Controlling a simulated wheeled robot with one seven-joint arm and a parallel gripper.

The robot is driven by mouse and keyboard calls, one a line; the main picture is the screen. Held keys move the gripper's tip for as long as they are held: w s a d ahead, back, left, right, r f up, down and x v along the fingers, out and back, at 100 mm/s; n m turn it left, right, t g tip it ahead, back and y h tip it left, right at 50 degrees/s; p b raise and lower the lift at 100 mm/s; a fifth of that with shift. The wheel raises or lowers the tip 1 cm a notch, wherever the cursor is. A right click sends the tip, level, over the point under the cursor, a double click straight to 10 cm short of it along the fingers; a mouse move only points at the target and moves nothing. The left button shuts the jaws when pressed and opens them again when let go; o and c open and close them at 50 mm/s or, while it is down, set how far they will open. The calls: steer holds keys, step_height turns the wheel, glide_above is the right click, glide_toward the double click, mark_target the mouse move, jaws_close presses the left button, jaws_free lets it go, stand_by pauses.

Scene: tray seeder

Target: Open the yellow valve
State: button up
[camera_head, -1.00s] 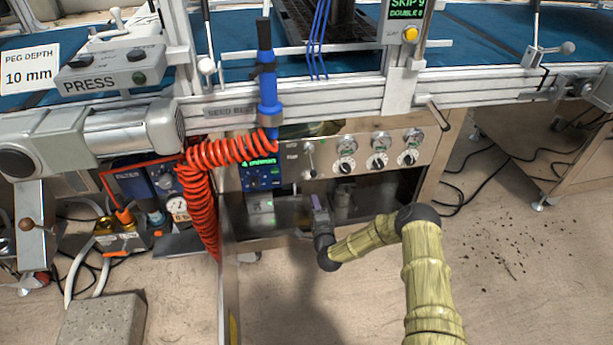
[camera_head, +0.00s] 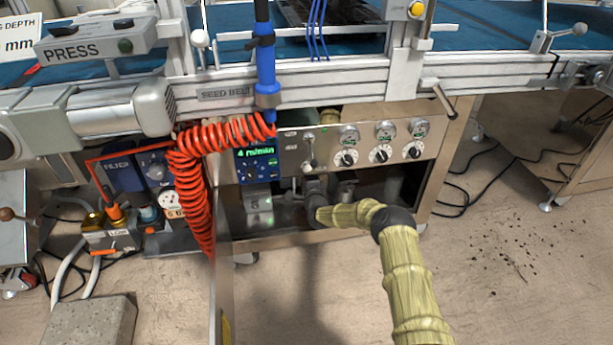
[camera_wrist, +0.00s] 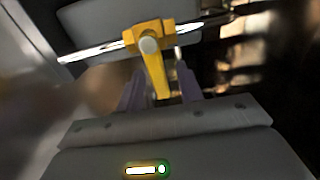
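The yellow valve (camera_wrist: 155,75) is in the wrist view, on a thin silver pipe (camera_wrist: 92,52). Its lever points down the picture towards my gripper body, across the line of the pipe. My gripper (camera_wrist: 160,82) is open, with one purple finger on each side of the lever. I see no clear contact between the fingers and the lever. In the head view my gripper (camera_head: 312,186) reaches into the recess under the seeder's control panel. The valve is hidden there behind my gripper and wrist.
The steel control panel (camera_head: 325,160) with gauges and knobs overhangs the recess. An orange coiled hose (camera_head: 195,200) hangs to the left, beside a blue speed display (camera_head: 258,165). A steel post (camera_head: 222,270) stands at the lower left. Floor at the right is mostly clear.

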steer(key=shift+b+x, duration=0.3)
steer(key=shift+x, duration=0.5)
jaws_close()
steer(key=shift+r+n, duration=0.2)
steer(key=shift+n, duration=0.1)
steer(key=shift+s+a+r+n+p, duration=0.2)
steer(key=shift+a+r+n+p, duration=0.6)
steer(key=shift+n, duration=2.1)
steer(key=shift+s+a+r+n+p, duration=0.2)
steer(key=shift+a+r+n+p, duration=0.6)
steer(key=shift+n, duration=2.1)
steer(key=shift+s+a+r+n+p, duration=0.2)
steer(key=shift+a+r+n+p, duration=0.6)
steer(key=shift+n, duration=2.1)
steer(key=shift+d+f, duration=0.15)
steer(key=shift+f, duration=0.15)
